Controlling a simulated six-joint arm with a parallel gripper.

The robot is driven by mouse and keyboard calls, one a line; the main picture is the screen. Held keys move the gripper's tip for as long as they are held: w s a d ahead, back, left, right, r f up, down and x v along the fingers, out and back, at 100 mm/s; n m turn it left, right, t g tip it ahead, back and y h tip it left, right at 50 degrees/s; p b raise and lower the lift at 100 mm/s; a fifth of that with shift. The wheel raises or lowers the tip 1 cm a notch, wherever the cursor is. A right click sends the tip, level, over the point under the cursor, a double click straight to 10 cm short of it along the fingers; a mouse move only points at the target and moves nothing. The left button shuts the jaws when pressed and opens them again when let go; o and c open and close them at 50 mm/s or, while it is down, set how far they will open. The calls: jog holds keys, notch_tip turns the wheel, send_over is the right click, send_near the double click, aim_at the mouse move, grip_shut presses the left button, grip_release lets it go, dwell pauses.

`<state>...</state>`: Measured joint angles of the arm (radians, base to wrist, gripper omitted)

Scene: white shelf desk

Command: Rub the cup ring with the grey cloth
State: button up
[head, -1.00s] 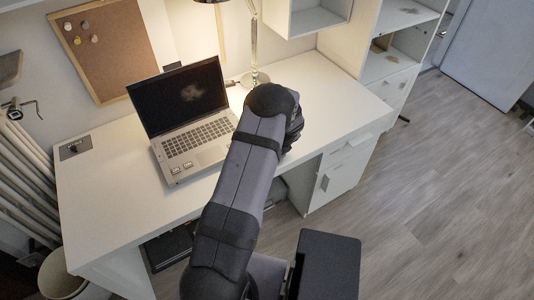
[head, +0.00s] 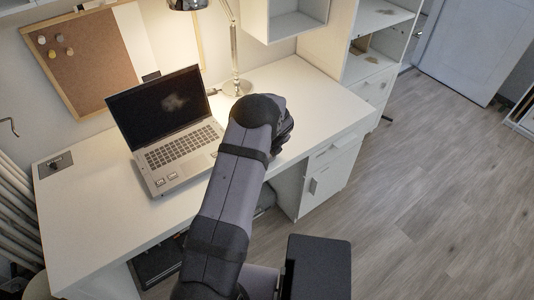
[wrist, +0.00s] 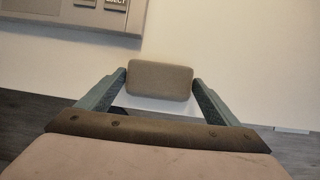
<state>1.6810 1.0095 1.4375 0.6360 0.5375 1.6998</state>
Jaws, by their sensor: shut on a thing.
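My gripper (wrist: 158,82) shows in the wrist view with a finger on each side of the grey cloth (wrist: 160,75). The cloth looks like a small, thick, grey-brown pad with rounded corners, held between the fingertips over the white desk (wrist: 235,45). I cannot tell whether it touches the desk top. In the head view my arm hides the gripper and the cloth. I see no cup ring on the bare parts of the desk in either view; it may be hidden behind my arm.
An open laptop (head: 185,142) stands on the desk left of my arm; its edge shows in the wrist view (wrist: 75,15). A lamp (head: 236,88) stands behind my arm. A switch panel (head: 55,165) lies at the left end. The desk's right part is clear.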

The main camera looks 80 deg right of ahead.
jog(key=w+a+b, duration=0.1)
jog(key=w+a, duration=0.2)
jog(key=shift+w+a+f+b, duration=0.1)
jog(key=shift+w+a+b, duration=0.15)
jog(key=shift+b, duration=0.1)
jog(key=shift+w+d, duration=0.1)
jog(key=shift+w, duration=0.15)
jog(key=shift+s+d+p, duration=0.65)
jog(key=shift+s+d, duration=0.45)
jog(key=shift+s, duration=0.05)
jog(key=shift+s+d, duration=1.85)
jog(key=shift+d, duration=0.05)
jog(key=shift+w+a+r+p, duration=0.15)
jog(key=shift+r+p, duration=0.1)
jog(key=shift+p, duration=0.3)
jog(key=shift+w+a+f+p, duration=0.15)
jog(key=shift+w+a+p, duration=0.2)
jog(key=shift+w+a, duration=2.35)
jog(key=shift+w, duration=0.05)
notch_tip(320, 180, up, 2)
jog(key=shift+w+r+p, duration=0.1)
jog(key=shift+r+p, duration=0.15)
jog(key=shift+p, duration=0.6)
notch_tip(320, 180, up, 6)
jog(key=p, duration=0.5)
jog(key=shift+f+p, duration=0.1)
jog(key=shift+p, duration=0.25)
